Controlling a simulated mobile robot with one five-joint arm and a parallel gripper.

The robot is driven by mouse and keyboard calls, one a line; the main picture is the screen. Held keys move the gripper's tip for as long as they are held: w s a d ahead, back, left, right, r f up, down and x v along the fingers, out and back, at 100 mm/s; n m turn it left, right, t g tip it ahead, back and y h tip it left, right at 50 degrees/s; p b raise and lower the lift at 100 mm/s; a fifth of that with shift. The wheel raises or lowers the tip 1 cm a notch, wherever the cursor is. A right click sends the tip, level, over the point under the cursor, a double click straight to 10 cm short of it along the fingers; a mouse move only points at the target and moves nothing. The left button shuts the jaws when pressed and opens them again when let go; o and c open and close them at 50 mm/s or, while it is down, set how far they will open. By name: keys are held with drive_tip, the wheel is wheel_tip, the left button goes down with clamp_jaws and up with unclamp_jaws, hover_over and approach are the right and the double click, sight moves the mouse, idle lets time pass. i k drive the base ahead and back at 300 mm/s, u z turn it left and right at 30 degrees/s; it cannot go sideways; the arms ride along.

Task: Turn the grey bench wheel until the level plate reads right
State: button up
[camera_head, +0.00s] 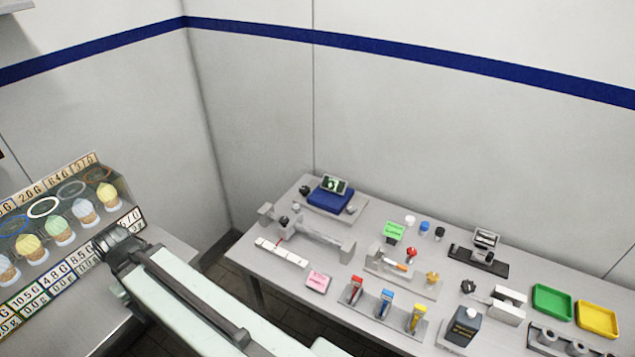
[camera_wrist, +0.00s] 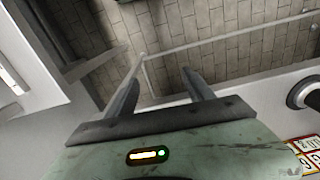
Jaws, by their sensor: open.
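My gripper (camera_wrist: 163,72) shows in the wrist view with its two dark fingers spread apart and nothing between them. Brick-patterned floor lies beyond the fingers. In the head view my pale arm reaches to the left, far from the grey bench (camera_head: 287,223); the fingers cannot be made out there. A blue block with a small dark-and-green display (camera_head: 334,184) stands at the bench's back left corner. A small dark knob (camera_head: 305,189) is beside it. I cannot tell which part is the wheel or the level plate, and the reading is too small to make out.
A rack of ice-cream cones (camera_head: 60,228) with number cards stands left, by my arm. Dark floor separates rack and bench.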

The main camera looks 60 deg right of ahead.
sight(351, 208)
drive_tip(key=z, duration=2.85)
drive_tip(key=i, duration=0.5)
drive_tip(key=u, duration=0.95)
